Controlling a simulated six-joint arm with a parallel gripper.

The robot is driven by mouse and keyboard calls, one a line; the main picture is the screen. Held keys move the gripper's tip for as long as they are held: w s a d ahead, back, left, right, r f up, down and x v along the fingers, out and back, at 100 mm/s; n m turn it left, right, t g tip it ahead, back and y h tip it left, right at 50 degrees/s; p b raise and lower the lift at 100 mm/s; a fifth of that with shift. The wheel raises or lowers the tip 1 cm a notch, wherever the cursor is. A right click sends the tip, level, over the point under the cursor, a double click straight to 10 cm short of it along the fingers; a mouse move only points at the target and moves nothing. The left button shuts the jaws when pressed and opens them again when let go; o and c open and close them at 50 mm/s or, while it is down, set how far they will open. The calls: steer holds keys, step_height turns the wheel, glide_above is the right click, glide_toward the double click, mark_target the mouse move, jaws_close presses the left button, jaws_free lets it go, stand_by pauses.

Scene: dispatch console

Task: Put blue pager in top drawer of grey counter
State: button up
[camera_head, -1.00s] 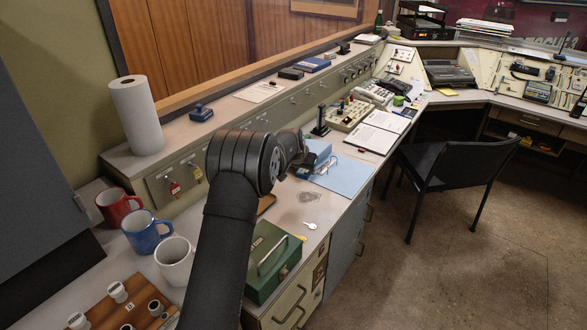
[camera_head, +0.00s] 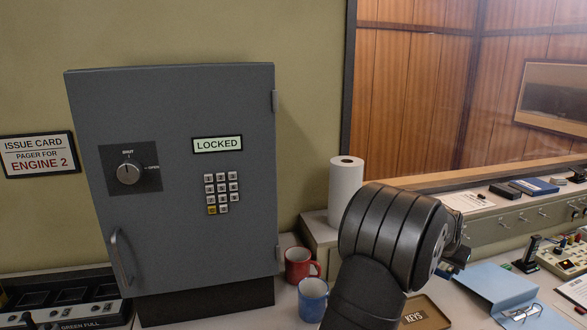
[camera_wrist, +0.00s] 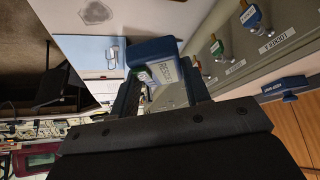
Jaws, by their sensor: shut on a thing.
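The blue pager (camera_wrist: 158,70), with a pale display and a green button, is between the two fingers of my gripper (camera_wrist: 160,90) in the wrist view. My gripper is shut on it. In the head view my dark wrist hides most of the gripper (camera_head: 457,252), which is over the counter beside the key panel. The grey counter shows only as part of its pale worktop (camera_head: 463,308) in the head view. Its drawer fronts, the top drawer among them, are out of the head view.
A grey locked safe (camera_head: 175,180) stands at the left. A paper towel roll (camera_head: 346,187), a red mug (camera_head: 298,264) and a blue mug (camera_head: 311,297) are left of my arm. A KEYS tray (camera_head: 425,314) and a light-blue sheet (camera_head: 492,280) lie on the worktop. Key hooks (camera_wrist: 248,18) are near my gripper.

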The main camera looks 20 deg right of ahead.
steer(key=a+r+n+t, duration=0.1)
steer(key=a+r, duration=0.4)
steer(key=a, duration=0.7)
steer(key=a+r+n+t+y, duration=0.1)
steer(key=a+r+n, duration=0.2)
steer(key=a, duration=0.9)
steer(key=shift+w+r+y, duration=0.3)
steer(key=shift+w+r, duration=0.1)
steer(key=shift+r, duration=0.55)
steer(key=s+d+f+m+g+h, duration=0.1)
steer(key=s+d+f+m+g, duration=0.3)
steer(key=s+d+f, duration=0.8)
steer(key=s+d+f+m+g+h, duration=0.1)
steer(key=s+d+f+m, duration=0.55)
steer(key=d+f, duration=0.6)
steer(key=shift+n, duration=0.45)
steer(key=w+f, duration=0.1)
steer(key=w, duration=0.2)
steer(key=w+d+f, duration=0.1)
steer(key=w+f, duration=0.1)
steer(key=w, duration=0.1)
steer(key=w+d+f, duration=0.1)
steer(key=w+f, duration=0.1)
steer(key=w, duration=0.2)
steer(key=shift+w+d, duration=0.1)
steer(key=shift+f, duration=2.05)
